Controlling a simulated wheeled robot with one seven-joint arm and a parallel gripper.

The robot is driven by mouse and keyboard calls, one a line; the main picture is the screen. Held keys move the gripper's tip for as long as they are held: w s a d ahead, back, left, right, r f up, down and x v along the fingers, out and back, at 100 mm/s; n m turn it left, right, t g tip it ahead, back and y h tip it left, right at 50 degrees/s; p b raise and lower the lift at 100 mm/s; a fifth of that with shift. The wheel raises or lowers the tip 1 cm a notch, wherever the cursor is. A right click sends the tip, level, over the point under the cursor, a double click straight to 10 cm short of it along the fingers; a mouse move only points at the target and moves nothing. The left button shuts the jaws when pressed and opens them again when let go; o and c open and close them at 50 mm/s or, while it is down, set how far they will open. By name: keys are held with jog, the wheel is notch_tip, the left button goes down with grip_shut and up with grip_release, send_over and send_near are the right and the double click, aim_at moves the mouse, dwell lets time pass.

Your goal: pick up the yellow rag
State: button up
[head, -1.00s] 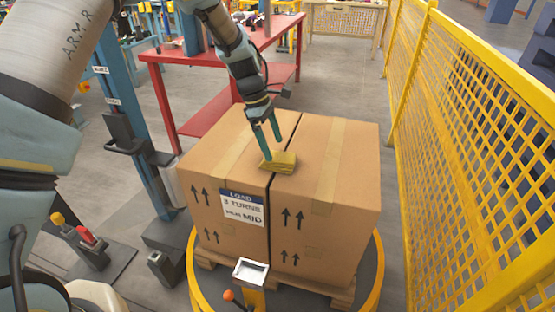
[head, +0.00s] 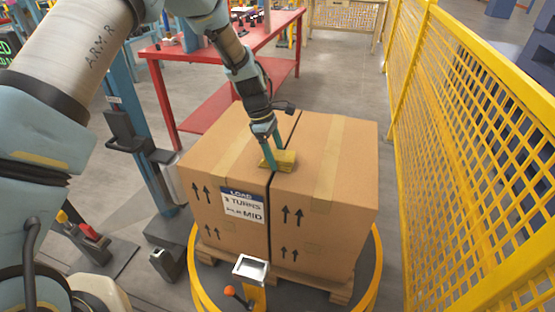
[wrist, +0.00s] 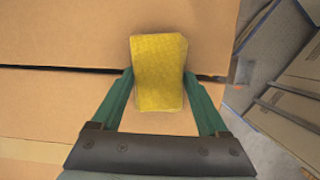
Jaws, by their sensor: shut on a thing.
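The yellow rag (head: 284,158) lies on top of the cardboard boxes, across the seam between the left box (head: 222,148) and the right box (head: 338,160). My gripper (head: 272,159) reaches down to it with green fingers. In the wrist view the rag (wrist: 159,75) sits between the two fingers of my gripper (wrist: 157,84), which are shut on its sides. The rag looks like a folded, textured pad. I cannot tell any gap between it and the box top.
The boxes stand on a wooden pallet (head: 318,285) on a round turntable with a yellow rim (head: 375,272). A yellow mesh fence (head: 460,140) runs along the right. A red table (head: 232,58) stands behind at the left. Floor is clear between fence and table.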

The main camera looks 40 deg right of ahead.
aim_at(276, 155)
jog(key=c, duration=0.5)
notch_tip(276, 155, up, 10)
jog(key=shift+r+b, duration=0.1)
jog(key=shift+b, duration=1)
jog(key=o, duration=0.7)
jog(key=c, duration=0.5)
jog(key=shift+c, duration=0.2)
